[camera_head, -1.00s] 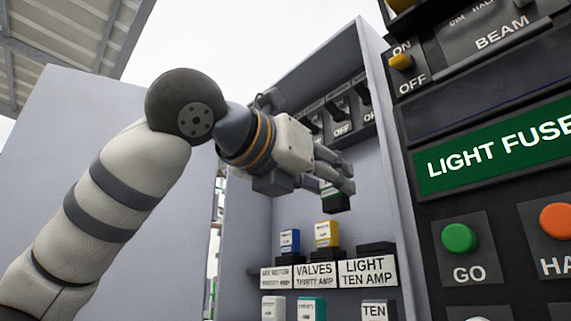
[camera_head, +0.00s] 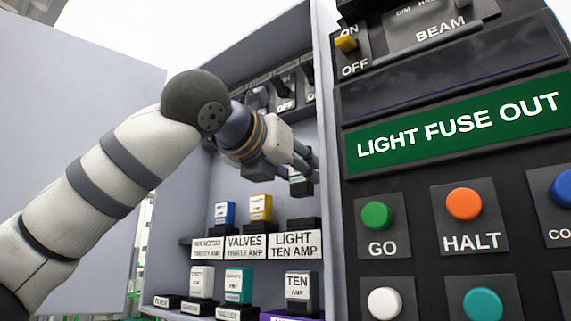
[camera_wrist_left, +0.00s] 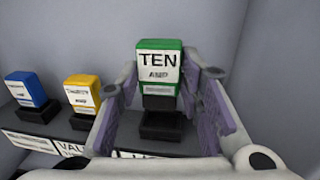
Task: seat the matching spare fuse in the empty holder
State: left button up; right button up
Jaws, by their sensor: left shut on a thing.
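My left gripper (camera_head: 308,168) is shut on a green fuse (camera_wrist_left: 158,67) with a white label reading TEN AMP. The fuse is upright between the fingers and also shows in the head view (camera_head: 296,187), partly hidden by them. Below it is the empty black holder (camera_head: 303,225) above the label LIGHT TEN AMP. A gap shows between fuse and holder in the head view. My right gripper is not in view.
A blue fuse (camera_head: 225,212) and a yellow fuse (camera_head: 260,207) stand in holders left of the empty one. A lower row holds more fuses, including a teal one (camera_head: 238,287) and one labelled TEN AMP (camera_head: 298,285). A button panel reading LIGHT FUSE OUT (camera_head: 458,122) stands at right.

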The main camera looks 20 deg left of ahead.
aim_at(300, 195)
pick_arm(q)
jog(key=shift+w+d+f, duration=0.1)
jog(key=shift+w+d, duration=0.15)
jog(key=shift+w, duration=0.5)
jog(key=shift+s+f+b, duration=0.1)
jog(key=shift+f+b, duration=0.2)
jog(key=shift+f, duration=1.9)
jog(key=o, duration=1.2)
jog(key=s, duration=0.4)
jog(key=s+a, duration=0.1)
jog(key=s, duration=0.7)
jog(key=shift+a, duration=0.4)
